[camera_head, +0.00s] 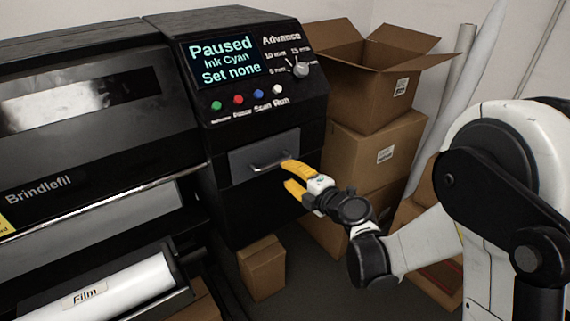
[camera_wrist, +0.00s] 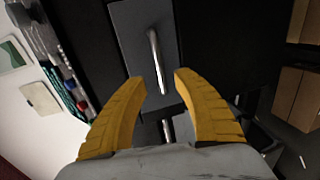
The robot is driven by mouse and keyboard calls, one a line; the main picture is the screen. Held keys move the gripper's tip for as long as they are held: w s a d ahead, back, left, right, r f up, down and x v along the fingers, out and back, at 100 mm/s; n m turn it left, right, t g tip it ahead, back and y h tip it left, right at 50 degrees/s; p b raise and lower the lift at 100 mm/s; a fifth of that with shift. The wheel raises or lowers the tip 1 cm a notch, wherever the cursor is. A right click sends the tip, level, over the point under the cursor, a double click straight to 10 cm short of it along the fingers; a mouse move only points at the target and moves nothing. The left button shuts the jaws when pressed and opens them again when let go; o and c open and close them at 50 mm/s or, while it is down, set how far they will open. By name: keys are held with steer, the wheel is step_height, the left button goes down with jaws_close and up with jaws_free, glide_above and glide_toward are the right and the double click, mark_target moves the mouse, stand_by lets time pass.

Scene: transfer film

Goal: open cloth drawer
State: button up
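The cloth drawer (camera_head: 262,156) is a grey panel in the black printer, below the button row. It appears closed, flush with the printer's front. Its metal bar handle (camera_head: 271,164) is fixed across the panel. In the wrist view the handle (camera_wrist: 157,62) stands nearly upright on the grey drawer panel (camera_wrist: 130,33). My gripper (camera_head: 290,176) has yellow fingers and is just right of the handle in the head view. In the wrist view my gripper (camera_wrist: 160,80) is open, with the handle's end showing in the gap between the fingertips. I cannot tell whether a finger touches it.
The printer screen (camera_head: 222,62) reads "Paused, Ink Cyan, Set none". Coloured buttons and a knob (camera_head: 300,70) sit above the drawer. Cardboard boxes (camera_head: 372,150) are stacked to the right. A film roll (camera_head: 110,290) lies at lower left, and a small box (camera_head: 262,268) stands below the printer.

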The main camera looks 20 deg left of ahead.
mark_target(275, 165)
steer(key=b+x, duration=0.1)
steer(key=x, duration=0.7)
steer(key=shift+w+b, duration=0.2)
steer(key=shift+b, duration=0.15)
jaws_close()
